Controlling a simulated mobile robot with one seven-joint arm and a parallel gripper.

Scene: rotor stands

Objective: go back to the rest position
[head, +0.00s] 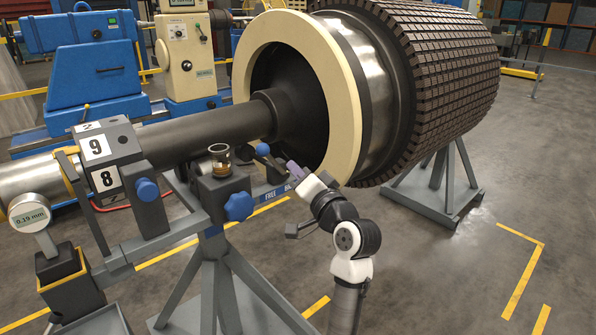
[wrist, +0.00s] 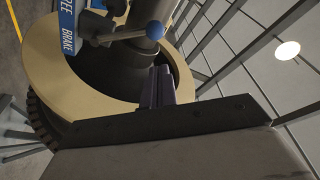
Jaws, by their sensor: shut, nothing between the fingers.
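My gripper (head: 293,168) is shut and empty, its purple fingers pressed together. In the head view it is at the centre, just right of the blue ball knob (head: 262,149) on a short lever, in front of the rotor's cream ring. In the wrist view the closed fingers (wrist: 158,86) point up the picture towards the cream ring (wrist: 60,45). The blue knob (wrist: 154,30) shows above the fingertips, with a gap in the picture between them. How far apart they are in depth I cannot tell.
A large rotor (head: 440,75) rests on grey stands (head: 440,195) behind my arm. Its shaft (head: 205,127) runs left past a block marked 9 and 8 (head: 98,150). A dial reading 0.19 mm (head: 30,213), a glass cup (head: 219,155) and a blue hand knob (head: 238,206) stand left. Right floor is clear.

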